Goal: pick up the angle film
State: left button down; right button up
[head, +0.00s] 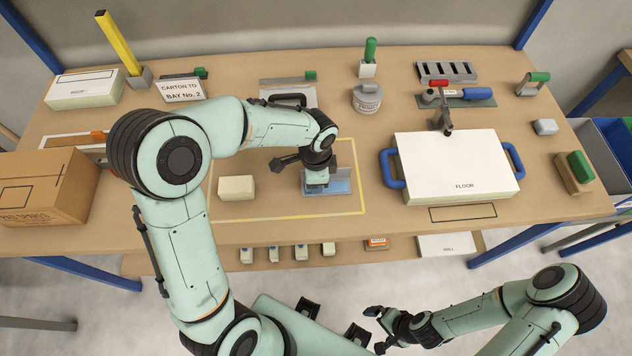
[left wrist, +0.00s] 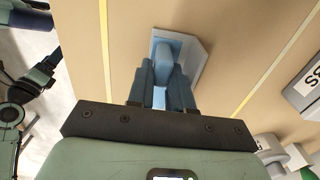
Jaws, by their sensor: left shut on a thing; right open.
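The angle film (head: 341,187) is a pale blue piece with a grey edge on the bench, inside the yellow taped outline. It also shows in the left wrist view (left wrist: 193,61) as a whitish-blue angled plate with a raised blue part. My left gripper (head: 317,187) points down over it. In the left wrist view, the fingers (left wrist: 163,88) are shut on the raised blue part. The angle film appears to rest on the bench; I cannot tell of any gap beneath it. My right gripper (head: 372,328) is open and empty, in front of the bench.
A cream block (head: 236,187) lies left of the angle film. A white panel marked FLOOR (head: 455,165) with blue handles stands to the right. A cardboard box (head: 45,187) is at the left edge. A grey tin (head: 367,99) stands behind.

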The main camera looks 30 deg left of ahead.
pick_arm(q)
jog(key=shift+r, duration=0.15)
notch_tip(320, 180, up, 20)
jog(key=p, duration=0.2)
pick_arm(e)
jog(key=w+r, duration=0.2)
jog(key=r, duration=0.1)
jog(key=shift+w+r, duration=0.2)
jog(key=shift+w, duration=0.15)
pick_arm(q)
jog(key=shift+p, duration=0.35)
pick_arm(e)
jog(key=shift+r, duration=0.1)
pick_arm(q)
notch_tip(320, 180, up, 14)
jog(key=w+d+p, duration=0.1)
jog(key=p, duration=0.1)
jog(key=shift+w+d, duration=0.15)
jog(key=shift+d, duration=0.15)
pick_arm(e)
jog(key=shift+t, duration=0.4)
jog(key=shift+w+r, duration=0.7)
jog(key=shift+w, duration=0.15)
jog(key=shift+w+r, duration=0.65)
jog(key=shift+w, duration=0.2)
